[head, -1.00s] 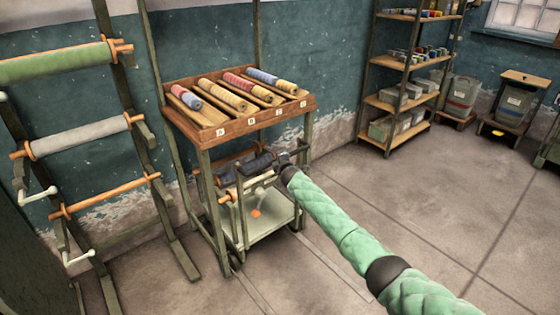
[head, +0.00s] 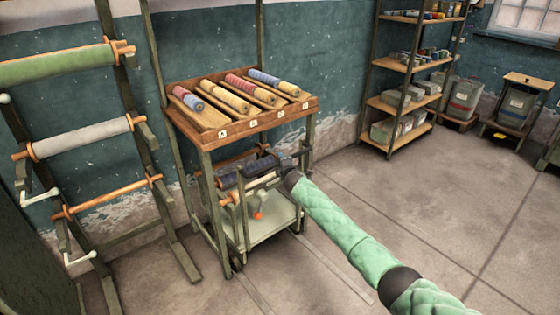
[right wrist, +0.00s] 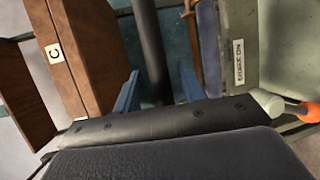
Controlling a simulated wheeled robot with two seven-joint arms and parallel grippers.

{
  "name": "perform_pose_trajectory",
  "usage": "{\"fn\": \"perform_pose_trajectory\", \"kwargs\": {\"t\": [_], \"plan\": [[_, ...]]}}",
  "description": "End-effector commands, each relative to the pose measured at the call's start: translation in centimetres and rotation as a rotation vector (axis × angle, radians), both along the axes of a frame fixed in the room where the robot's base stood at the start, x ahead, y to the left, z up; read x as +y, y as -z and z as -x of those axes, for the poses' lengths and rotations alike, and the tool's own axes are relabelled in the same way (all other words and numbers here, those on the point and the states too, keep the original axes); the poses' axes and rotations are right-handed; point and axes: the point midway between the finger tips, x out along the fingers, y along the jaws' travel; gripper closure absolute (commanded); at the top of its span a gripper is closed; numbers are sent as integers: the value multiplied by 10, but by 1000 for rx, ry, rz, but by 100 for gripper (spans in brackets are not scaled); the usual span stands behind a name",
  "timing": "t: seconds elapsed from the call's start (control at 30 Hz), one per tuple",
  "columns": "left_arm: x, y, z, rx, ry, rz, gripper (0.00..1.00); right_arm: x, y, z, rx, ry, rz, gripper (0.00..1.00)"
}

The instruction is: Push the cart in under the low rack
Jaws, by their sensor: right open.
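The low rack (head: 243,128) has a wooden tray top on dark green legs. The cart (head: 262,232), with a pale grey-green deck and an upright frame, stands at its front, its back part beneath the tray. An orange knob (head: 258,215) shows above the deck. My right gripper (head: 278,160) is beside the dark padded rollers at the top of the cart frame, just below the tray. In the right wrist view its blue fingers (right wrist: 158,82) are apart, with a dark bar (right wrist: 150,50) passing between them or behind them. Whether they touch it is unclear. My left gripper is out of view.
Several fabric rolls (head: 250,88) lie on the tray. A tall roller stand (head: 105,195) is on the left. Shelves (head: 405,103) and bins (head: 513,105) stand at the back right. A floor track (head: 330,270) runs in front; the right floor is clear.

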Motion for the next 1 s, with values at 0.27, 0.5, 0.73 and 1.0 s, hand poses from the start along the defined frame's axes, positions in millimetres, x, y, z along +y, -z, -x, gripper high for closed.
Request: {"fn": "perform_pose_trajectory", "kwargs": {"t": [0.27, 0.5, 0.73, 1.0], "plan": [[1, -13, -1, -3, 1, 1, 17, -9, -6, 34, 0, 0, 1, 59], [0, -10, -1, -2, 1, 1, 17, -12, -9, 49, 0, -1, 1, 59], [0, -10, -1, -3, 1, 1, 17, -12, -10, 50, 0, -1, 0, 59], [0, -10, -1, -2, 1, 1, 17, -14, -8, 50, 18, 16, -41, 59]]}}
